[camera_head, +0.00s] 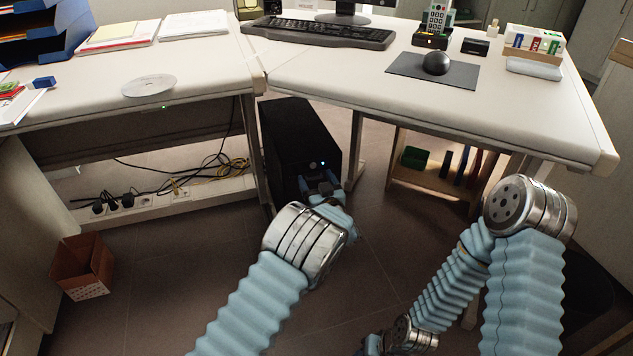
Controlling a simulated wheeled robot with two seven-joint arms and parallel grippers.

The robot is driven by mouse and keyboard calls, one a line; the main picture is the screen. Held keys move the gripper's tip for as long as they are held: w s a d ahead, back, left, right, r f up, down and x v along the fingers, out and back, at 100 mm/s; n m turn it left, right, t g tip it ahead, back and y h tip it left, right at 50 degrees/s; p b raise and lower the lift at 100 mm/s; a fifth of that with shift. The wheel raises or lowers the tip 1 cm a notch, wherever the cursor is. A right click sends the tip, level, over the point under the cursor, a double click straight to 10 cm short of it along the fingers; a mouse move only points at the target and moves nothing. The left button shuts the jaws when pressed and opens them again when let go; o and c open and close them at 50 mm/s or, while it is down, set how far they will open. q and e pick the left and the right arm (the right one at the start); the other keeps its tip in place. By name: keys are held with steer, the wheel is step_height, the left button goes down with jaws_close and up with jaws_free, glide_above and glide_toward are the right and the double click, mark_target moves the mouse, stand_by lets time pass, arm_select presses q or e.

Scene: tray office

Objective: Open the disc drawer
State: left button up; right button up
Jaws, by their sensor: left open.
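A black computer tower (290,135) stands on the floor under the desk, its narrow front facing me with a small white light. I cannot make out the disc drawer on the dark front. My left gripper (321,180) is open and empty at the lower part of the tower's front, partly hidden by its own wrist. I cannot tell whether its fingers touch the tower. A silver disc (149,86) lies flat on the left desk. My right gripper (371,345) is low at the bottom edge, mostly hidden, and its fingers do not show clearly.
Cables and a power strip (150,197) lie to the left. A cardboard box (83,267) and a low wooden shelf (430,180) flank the open floor.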

arm_select(q)
steer(key=shift+w, duration=0.1)
jaws_close()
steer(key=v, duration=1.3)
jaws_free()
